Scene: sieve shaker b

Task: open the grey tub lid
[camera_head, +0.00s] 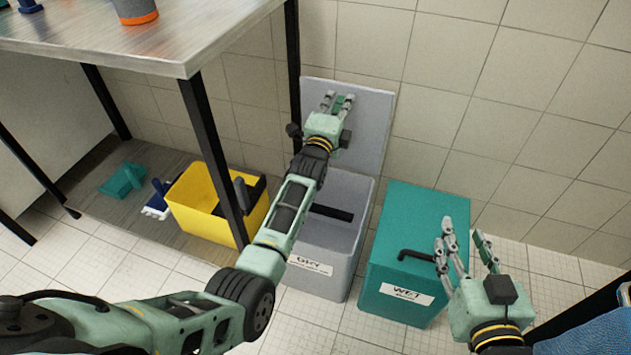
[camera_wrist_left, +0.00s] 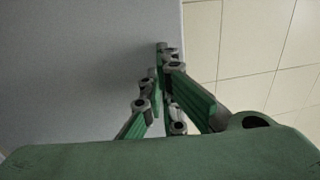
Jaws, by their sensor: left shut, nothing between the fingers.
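The grey tub (camera_head: 347,250) stands on the floor with a label on its front, and its inside shows. Its grey lid (camera_head: 370,125) stands raised, close to upright, in front of the tiled wall. My left gripper (camera_head: 338,101) is shut and empty in front of the lid's inner face. In the left wrist view the closed fingers (camera_wrist_left: 165,60) are seen against the grey lid (camera_wrist_left: 80,70); whether they touch it I cannot tell.
The teal tub (camera_head: 425,220) with a "WET" label and black handle is shut, right of the grey tub. A yellow bin (camera_head: 205,210) stands left, behind a dark table leg (camera_head: 213,150). The steel table top (camera_head: 190,35) is at upper left.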

